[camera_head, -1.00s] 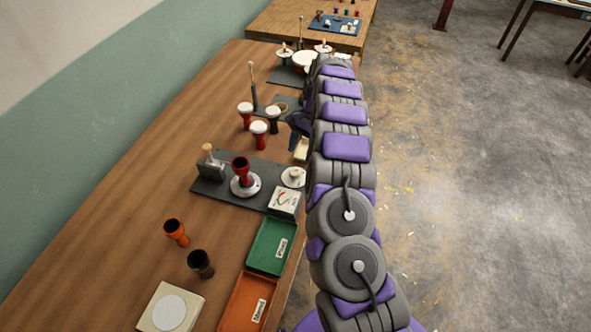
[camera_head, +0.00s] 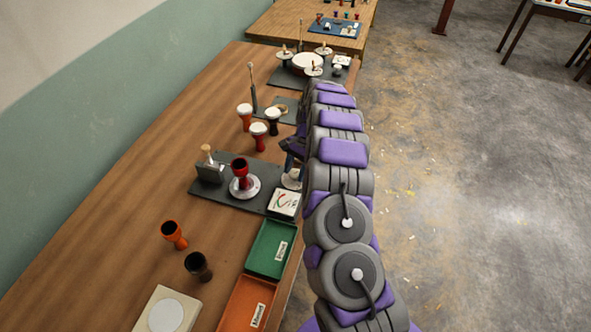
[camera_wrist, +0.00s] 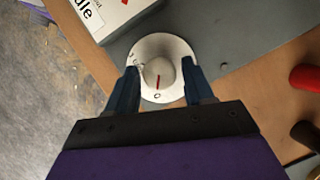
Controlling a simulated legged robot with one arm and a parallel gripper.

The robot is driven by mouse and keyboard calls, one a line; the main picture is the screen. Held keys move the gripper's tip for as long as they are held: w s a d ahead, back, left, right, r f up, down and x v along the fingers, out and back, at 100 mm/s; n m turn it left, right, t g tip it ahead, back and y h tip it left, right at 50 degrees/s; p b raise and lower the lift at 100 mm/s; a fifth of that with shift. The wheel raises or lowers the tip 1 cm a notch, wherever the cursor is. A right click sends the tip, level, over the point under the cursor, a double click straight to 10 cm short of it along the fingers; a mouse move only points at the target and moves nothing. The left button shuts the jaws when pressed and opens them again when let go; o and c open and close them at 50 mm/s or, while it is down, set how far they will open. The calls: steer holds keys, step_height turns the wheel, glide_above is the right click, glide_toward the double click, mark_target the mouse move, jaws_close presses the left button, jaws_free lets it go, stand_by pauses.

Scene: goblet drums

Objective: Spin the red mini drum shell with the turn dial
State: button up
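The red mini drum shell (camera_head: 239,168) stands upright on a silver round turntable (camera_head: 250,190) on a dark grey base plate. The white turn dial (camera_head: 290,183) sits at the right end of that plate, partly hidden by my gripper. In the wrist view the dial (camera_wrist: 152,47) has a raised white knob (camera_wrist: 158,73) with a red line pointing toward the 0 mark. My gripper (camera_wrist: 160,76) is open, with one blue finger on each side of the knob. Gaps show between the fingers and the knob; its exact height above the dial cannot be told.
A white sign card (camera_head: 284,203) lies beside the dial. Green (camera_head: 270,248) and orange (camera_head: 247,305) trays stand nearer. Several finished drums (camera_head: 259,134) stand farther back.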

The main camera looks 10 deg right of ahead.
steer(key=c, duration=0.8)
steer(key=shift+o, duration=0.2)
